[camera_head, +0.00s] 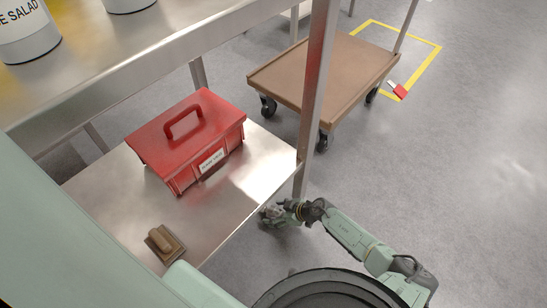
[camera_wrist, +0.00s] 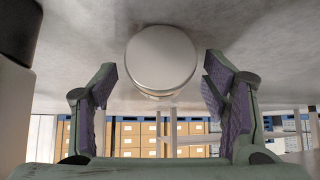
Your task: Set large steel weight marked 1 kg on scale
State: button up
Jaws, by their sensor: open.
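My gripper (camera_head: 270,214) is at the right edge of the lower steel shelf, beside the upright post in the head view. In the wrist view my gripper (camera_wrist: 158,92) is open, with its two purple-padded fingers spread wide. A smooth, pale, round metal object (camera_wrist: 162,55) shows between and beyond the fingers, apart from both. It may be the large steel weight, but no marking can be read on it. I see no weight in the head view. No scale can be made out in either view.
The lower steel shelf (camera_head: 112,196) holds a red toolbox (camera_head: 190,138) and a wooden-handled brush (camera_head: 164,244). White containers (camera_head: 27,32) stand on the upper shelf. A steel post (camera_head: 316,90) rises close to my gripper.

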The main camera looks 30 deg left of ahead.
jog(key=shift+c, duration=0.3)
grip_shut()
dwell(0.5)
jog(key=shift+r, duration=0.1)
